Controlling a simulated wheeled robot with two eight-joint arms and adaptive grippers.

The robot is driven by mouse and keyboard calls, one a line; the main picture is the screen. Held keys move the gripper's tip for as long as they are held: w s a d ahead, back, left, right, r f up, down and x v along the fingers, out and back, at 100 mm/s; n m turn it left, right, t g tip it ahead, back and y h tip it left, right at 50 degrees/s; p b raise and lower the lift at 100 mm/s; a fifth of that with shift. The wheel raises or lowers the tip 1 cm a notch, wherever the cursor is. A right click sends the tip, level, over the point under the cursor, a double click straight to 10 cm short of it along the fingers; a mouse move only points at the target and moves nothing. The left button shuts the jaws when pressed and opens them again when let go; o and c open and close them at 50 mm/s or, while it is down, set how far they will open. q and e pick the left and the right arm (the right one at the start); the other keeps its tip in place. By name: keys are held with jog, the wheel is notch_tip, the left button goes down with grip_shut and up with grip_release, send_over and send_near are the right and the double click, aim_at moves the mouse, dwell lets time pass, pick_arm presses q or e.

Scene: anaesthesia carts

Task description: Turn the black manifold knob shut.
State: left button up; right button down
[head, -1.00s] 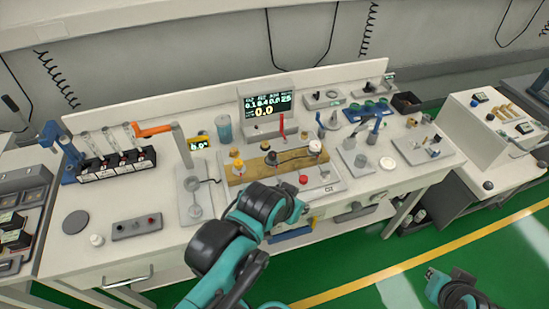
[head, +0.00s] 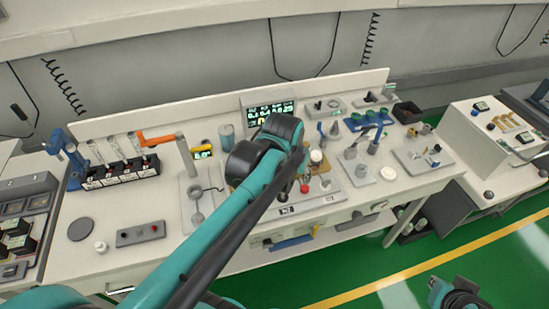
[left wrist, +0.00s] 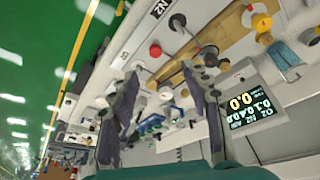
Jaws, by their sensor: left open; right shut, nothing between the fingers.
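The manifold is a tan board (left wrist: 232,36) on the bench. In the left wrist view it carries a yellow knob (left wrist: 260,21), a black knob (left wrist: 210,56) and a white knob (left wrist: 165,92). My left gripper (left wrist: 160,73) is open, with its two dark fingers reaching over the bench. The black knob shows close by the tip of the right-hand finger; I cannot tell whether they touch. In the head view my left arm hides the black knob and most of the board. My right gripper (head: 446,291) is shut and empty, low at the right above the floor.
A lit display (head: 268,110) stands behind the manifold. A red button (head: 304,188) is in front of it, also in the left wrist view (left wrist: 155,50). Stands and small fittings crowd the bench to the right. The front left of the bench (head: 75,265) is mostly clear.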

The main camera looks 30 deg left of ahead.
pick_arm(q)
jog(key=w+a+f+n+g, duration=0.1)
jog(key=w+a, duration=0.2)
jog(key=a, duration=0.1)
jog(key=w+a+f+n+g+p, duration=0.1)
jog(key=w+a, duration=0.2)
jog(key=a, duration=0.1)
jog(key=w+a+f+g+p, duration=0.1)
jog(key=w+a+f+g, duration=0.1)
jog(key=w+a, duration=0.2)
jog(key=shift+a+n+h, duration=0.3)
jog(key=shift+n, duration=0.1)
jog(key=shift+a+f, duration=0.15)
jog(key=shift+f, duration=0.1)
notch_tip(320, 180, down, 8)
jog(key=shift+r+b, duration=0.2)
jog(key=shift+b, duration=0.7)
grip_shut()
